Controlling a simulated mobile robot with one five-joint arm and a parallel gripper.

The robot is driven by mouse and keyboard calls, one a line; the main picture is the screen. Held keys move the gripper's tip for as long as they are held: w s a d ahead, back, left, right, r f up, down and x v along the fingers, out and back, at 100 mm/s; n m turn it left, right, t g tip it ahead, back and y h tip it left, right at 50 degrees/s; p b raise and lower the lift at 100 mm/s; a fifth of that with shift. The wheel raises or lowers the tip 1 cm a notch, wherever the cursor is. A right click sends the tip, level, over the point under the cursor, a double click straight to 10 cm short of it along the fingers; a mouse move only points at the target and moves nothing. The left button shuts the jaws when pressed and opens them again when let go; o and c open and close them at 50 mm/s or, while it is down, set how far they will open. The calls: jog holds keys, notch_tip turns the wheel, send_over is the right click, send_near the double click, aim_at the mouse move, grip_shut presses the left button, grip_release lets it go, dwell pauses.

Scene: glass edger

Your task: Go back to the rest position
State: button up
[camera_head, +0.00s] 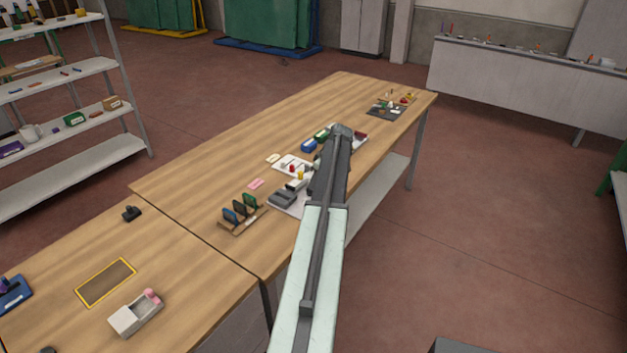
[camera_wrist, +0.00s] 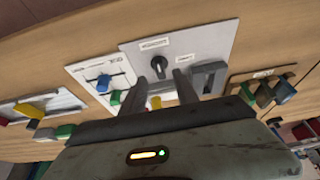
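My gripper (camera_wrist: 160,90) shows in the wrist view with its two dark fingers apart. A small yellow piece (camera_wrist: 155,102) shows in the gap between the fingers; I see no finger closed on it. Just beyond the fingertips is a light grey panel (camera_wrist: 190,48) with a black rotary knob (camera_wrist: 159,66) and a grey block-like part (camera_wrist: 208,74). In the head view my arm reaches out over the long wooden table (camera_head: 235,140), and its links hide the fingers.
A white panel (camera_wrist: 88,72) with coloured knobs lies beside the grey one. A rack with upright plates (camera_head: 240,214) stands near my arm. The near table holds a yellow-framed mat (camera_head: 106,283) and a light box (camera_head: 134,314). Shelves (camera_head: 65,75) stand left; floor (camera_head: 500,220) is clear at right.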

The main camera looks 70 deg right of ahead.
jog(key=p+v, duration=0.1)
jog(key=v, duration=0.2)
jog(key=shift+r+p, duration=0.1)
jog(key=shift+p, duration=0.2)
